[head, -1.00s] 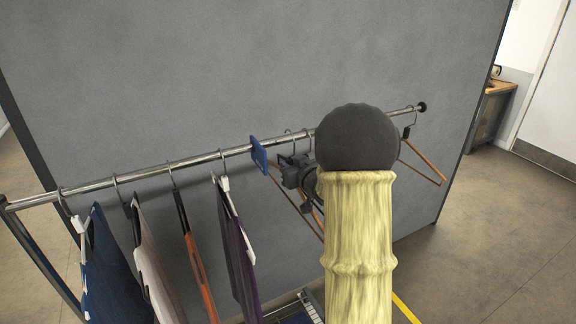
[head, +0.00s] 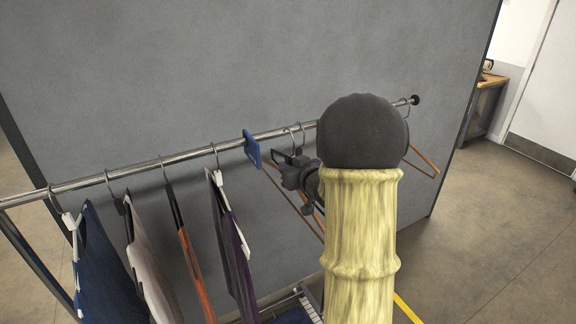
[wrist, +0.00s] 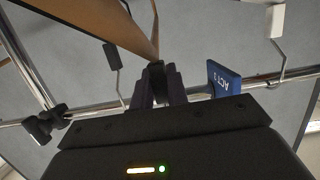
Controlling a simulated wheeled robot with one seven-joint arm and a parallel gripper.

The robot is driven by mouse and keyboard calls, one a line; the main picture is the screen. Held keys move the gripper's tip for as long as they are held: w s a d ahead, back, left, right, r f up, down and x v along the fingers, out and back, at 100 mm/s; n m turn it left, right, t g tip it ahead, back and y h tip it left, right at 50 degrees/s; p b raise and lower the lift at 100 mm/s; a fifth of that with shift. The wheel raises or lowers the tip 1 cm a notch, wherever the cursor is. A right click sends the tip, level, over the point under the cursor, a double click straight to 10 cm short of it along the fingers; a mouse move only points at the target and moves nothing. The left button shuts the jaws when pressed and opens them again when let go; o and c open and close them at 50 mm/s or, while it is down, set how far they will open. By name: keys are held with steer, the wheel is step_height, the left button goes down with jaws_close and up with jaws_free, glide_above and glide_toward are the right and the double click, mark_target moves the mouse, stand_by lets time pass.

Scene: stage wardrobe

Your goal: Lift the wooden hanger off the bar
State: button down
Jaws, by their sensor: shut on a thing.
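The wooden hanger (wrist: 83,14) is thin and brown, and its two arms run up from my fingers in the wrist view. My gripper (wrist: 157,80) is shut on it where the arms meet. In the head view my dark gripper (head: 300,172) is just below the bar (head: 190,154), right of the blue tag, and brown hanger arms (head: 284,193) slope down beside it. The bar also crosses behind my fingers in the wrist view. The held hanger's hook is mostly hidden, so I cannot tell whether it touches the bar.
A blue tag (head: 252,148) marked "ACT" stands on the bar close left of my gripper. Several garments hang further left, including a navy one (head: 100,262) and a purple one (head: 238,250). Another brown hanger (head: 424,160) hangs near the bar's right end. A grey panel (head: 250,70) stands behind.

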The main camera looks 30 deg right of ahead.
steer(key=shift+s, duration=0.15)
steer(key=shift+s+f+b+v, duration=0.2)
steer(key=shift+f+v, duration=0.35)
steer(key=shift+v, duration=1.85)
steer(key=shift+s+f+b+v, duration=0.15)
steer(key=shift+f+v, duration=0.45)
steer(key=shift+v, duration=1.75)
steer(key=shift+s+f+b+v, duration=0.15)
steer(key=shift+f+v, duration=0.4)
steer(key=shift+v, duration=1.85)
steer(key=s+b, duration=0.4)
steer(key=shift+s+d+f, duration=0.15)
steer(key=shift+s, duration=0.1)
steer(key=s+b, duration=0.6)
steer(key=s, duration=2.2)
steer(key=shift+s+d+b, duration=0.15)
steer(key=shift+d+b, duration=0.15)
steer(key=shift+d, duration=0.15)
